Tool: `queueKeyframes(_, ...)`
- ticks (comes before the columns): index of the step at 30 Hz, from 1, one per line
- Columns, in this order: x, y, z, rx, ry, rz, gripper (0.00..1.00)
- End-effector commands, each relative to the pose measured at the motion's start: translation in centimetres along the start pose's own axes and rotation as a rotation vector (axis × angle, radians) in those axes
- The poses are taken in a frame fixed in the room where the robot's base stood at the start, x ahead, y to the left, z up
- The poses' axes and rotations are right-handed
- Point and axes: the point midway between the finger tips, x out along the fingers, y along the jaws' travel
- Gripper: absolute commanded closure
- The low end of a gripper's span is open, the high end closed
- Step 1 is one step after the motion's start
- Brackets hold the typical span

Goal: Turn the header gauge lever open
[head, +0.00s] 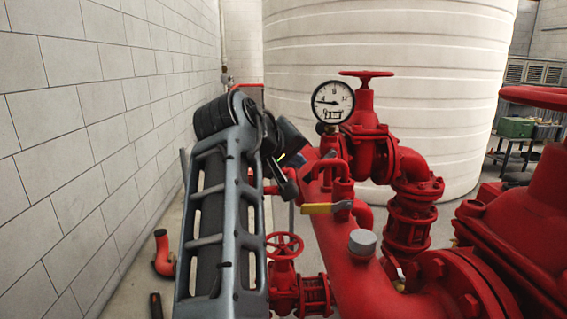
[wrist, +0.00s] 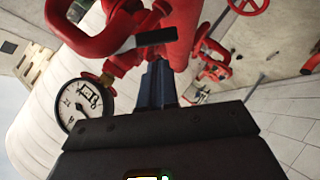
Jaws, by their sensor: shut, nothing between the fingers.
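The round white pressure gauge (head: 332,102) stands on the red header pipe (head: 345,255); it also shows tilted at left in the wrist view (wrist: 84,106). A lever with a yellow grip (head: 322,208) lies roughly level beside a red looped pipe in the head view. In the wrist view a dark-looking lever (wrist: 155,38) lies across the red pipework just beyond my fingers; I cannot tell if it is the same one. My gripper (wrist: 158,75) is shut and empty, its tips close to the pipework; contact is unclear. In the head view my arm largely hides it.
A red handwheel valve (head: 367,75) stands behind the gauge, and a smaller handwheel (head: 285,246) is low beside the header. Large red pipework (head: 520,220) fills the right. A block wall (head: 90,130) runs along the left, and a white tank (head: 430,100) stands behind.

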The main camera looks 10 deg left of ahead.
Motion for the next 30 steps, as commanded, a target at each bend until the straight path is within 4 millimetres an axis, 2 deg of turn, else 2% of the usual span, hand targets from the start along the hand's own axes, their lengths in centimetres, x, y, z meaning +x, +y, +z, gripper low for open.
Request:
queueKeyframes(1, 0.6, -0.3, 0.6, 0.001, 0.001, 0.0, 1.0)
queueKeyframes(7, 1.4, -0.1, 1.4, 0.0, 0.001, 0.0, 1.0)
queueKeyframes(20, 1.5, 0.0, 1.5, -0.003, 0.001, 0.003, 1.0)
queueKeyframes(30, 1.7, -0.2, 1.8, -0.085, 0.0, 0.084, 1.0)
